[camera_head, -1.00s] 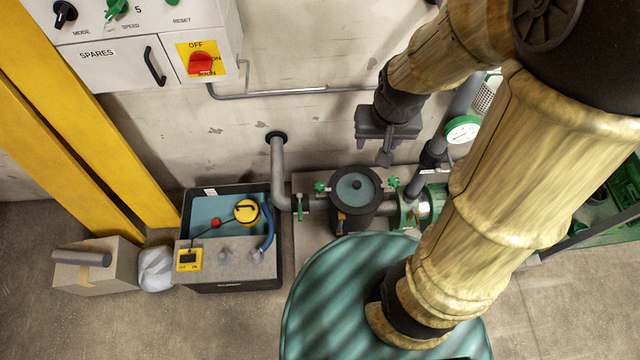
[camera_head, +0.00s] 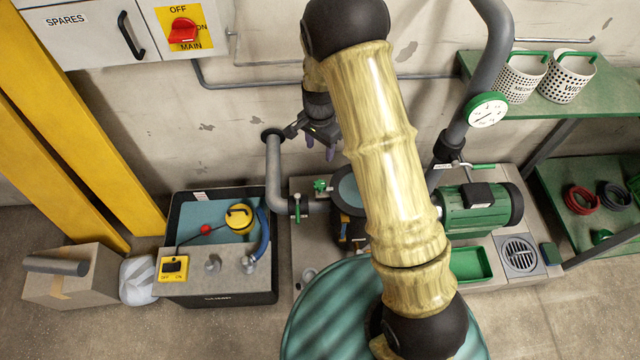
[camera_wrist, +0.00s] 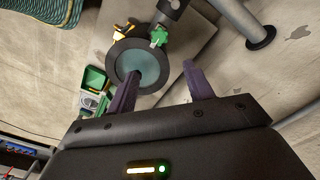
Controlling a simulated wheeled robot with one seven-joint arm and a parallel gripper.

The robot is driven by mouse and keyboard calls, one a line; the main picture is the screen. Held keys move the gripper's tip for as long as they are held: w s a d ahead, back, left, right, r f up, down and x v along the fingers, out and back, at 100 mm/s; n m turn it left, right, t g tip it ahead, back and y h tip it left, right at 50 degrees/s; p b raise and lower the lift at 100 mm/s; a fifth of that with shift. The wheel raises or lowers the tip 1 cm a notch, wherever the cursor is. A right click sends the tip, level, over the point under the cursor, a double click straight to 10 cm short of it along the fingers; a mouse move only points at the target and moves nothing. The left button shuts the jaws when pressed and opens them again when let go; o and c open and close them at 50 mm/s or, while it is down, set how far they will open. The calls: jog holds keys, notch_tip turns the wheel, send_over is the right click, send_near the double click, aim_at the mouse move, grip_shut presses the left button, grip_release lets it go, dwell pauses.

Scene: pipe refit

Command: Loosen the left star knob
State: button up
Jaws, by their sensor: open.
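The left star knob (camera_head: 320,185) is green and sits at the left rim of the round dark pot (camera_head: 340,225) with a teal lid (camera_head: 348,188). In the wrist view the green star knob (camera_wrist: 159,37) shows beside the pot's rim, beyond my fingers. My gripper (camera_head: 320,148) is open and empty, above and apart from the knob. In the wrist view its two purple fingers (camera_wrist: 161,72) stand wide apart, with part of the pot showing between them. My arm hides the right part of the pot and the right star knob in the head view.
A grey pipe (camera_head: 273,175) with a green-handled valve (camera_head: 297,208) stands left of the pot. A gauge (camera_head: 487,110) and green motor (camera_head: 480,210) are at right. The wall is close behind my gripper.

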aim_at(320, 184)
notch_tip(320, 184, down, 17)
jog(key=shift+f+b, duration=0.15)
jog(key=shift+b, duration=0.75)
jog(key=c, duration=0.8)
